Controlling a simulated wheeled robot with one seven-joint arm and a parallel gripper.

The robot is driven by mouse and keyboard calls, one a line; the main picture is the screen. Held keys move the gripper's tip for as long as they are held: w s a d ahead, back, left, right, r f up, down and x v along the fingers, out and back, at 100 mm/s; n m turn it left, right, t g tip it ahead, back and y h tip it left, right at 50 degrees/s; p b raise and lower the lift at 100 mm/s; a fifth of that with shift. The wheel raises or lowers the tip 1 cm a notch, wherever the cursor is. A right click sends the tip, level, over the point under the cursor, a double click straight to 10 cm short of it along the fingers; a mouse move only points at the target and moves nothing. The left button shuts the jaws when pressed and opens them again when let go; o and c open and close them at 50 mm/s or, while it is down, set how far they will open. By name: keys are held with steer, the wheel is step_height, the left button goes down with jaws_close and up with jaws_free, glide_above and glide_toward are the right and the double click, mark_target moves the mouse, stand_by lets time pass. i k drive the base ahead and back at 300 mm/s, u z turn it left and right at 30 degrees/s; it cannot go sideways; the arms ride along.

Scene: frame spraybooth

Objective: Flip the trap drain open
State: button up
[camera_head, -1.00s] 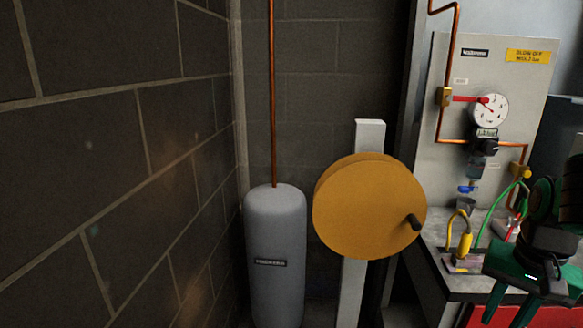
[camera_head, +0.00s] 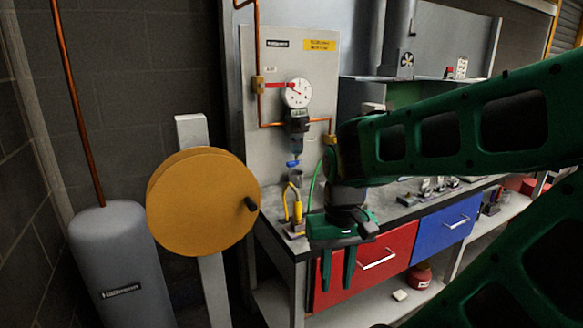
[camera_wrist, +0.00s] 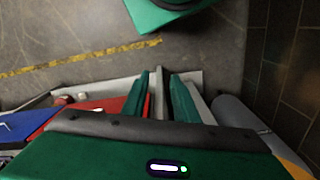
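The trap drain shows in the head view as a small blue lever (camera_head: 293,163) at the bottom of the filter bowl (camera_head: 297,145), under the round gauge on the grey panel. It appears to lie crosswise, though it is too small to be sure. A small grey cup (camera_head: 296,178) is just below it. My gripper (camera_head: 336,284) hangs in front of the bench by the red drawer, lower and to the right of the drain, fingers pointing down. The fingers are apart with nothing held between them; they also show apart in the wrist view (camera_wrist: 161,82). The drain is not visible in the wrist view.
A yellow reel (camera_head: 200,205) with a black handle and a grey tank (camera_head: 125,270) stand left of the bench. Yellow and green hoses rise near the cup. A copper pipe (camera_head: 280,125) runs on the panel. Red (camera_head: 385,258) and blue (camera_head: 440,228) drawers face forward.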

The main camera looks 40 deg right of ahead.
mark_target(290, 164)
steer(key=k, duration=1.3)
steer(key=z, duration=1)
steer(key=i, duration=0.95)
